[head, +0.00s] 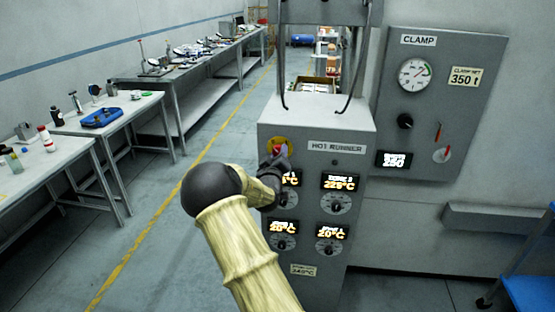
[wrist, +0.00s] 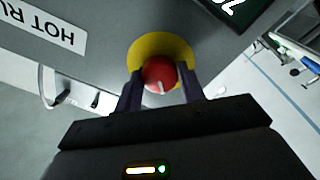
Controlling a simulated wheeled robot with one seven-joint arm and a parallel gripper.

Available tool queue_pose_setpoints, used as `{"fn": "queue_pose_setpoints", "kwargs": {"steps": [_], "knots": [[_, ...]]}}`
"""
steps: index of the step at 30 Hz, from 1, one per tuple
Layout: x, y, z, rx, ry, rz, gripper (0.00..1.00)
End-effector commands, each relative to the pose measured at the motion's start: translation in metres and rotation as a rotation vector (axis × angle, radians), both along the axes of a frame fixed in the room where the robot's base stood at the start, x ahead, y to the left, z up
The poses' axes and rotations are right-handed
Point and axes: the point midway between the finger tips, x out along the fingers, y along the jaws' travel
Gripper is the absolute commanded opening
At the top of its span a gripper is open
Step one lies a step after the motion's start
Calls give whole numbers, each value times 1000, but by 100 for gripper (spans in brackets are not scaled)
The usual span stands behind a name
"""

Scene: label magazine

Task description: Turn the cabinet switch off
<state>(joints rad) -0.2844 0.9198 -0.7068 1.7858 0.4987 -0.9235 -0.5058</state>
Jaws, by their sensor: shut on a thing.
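The grey HOT RUNNER cabinet (head: 310,138) stands in front of me. Its red switch knob (wrist: 160,74) sits on a round yellow plate (wrist: 178,44) and has a pale mark on its face. In the head view, the yellow plate (head: 288,143) is at the cabinet's upper left, with the knob partly covered by my gripper (head: 277,158). In the wrist view, the two dark fingers of my gripper (wrist: 160,85) stand on either side of the red knob and are shut on it.
Several dials with lit temperature displays (head: 340,183) cover the cabinet front below the switch. A CLAMP panel (head: 455,120) hangs on the wall at right. Workbenches (head: 75,130) line the left side. The floor between is clear, with a yellow line. A blue cart (head: 530,290) is at lower right.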

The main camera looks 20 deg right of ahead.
Motion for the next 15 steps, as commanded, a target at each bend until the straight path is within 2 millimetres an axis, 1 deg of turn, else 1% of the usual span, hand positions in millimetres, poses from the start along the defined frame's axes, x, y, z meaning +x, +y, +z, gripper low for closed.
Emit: {"fn": "queue_pose_setpoints", "kwargs": {"steps": [6, 15], "knots": [[0, 1, -1, -45, 32, 1, 17], [0, 1, -1, -53, 37, 2, 17]]}}
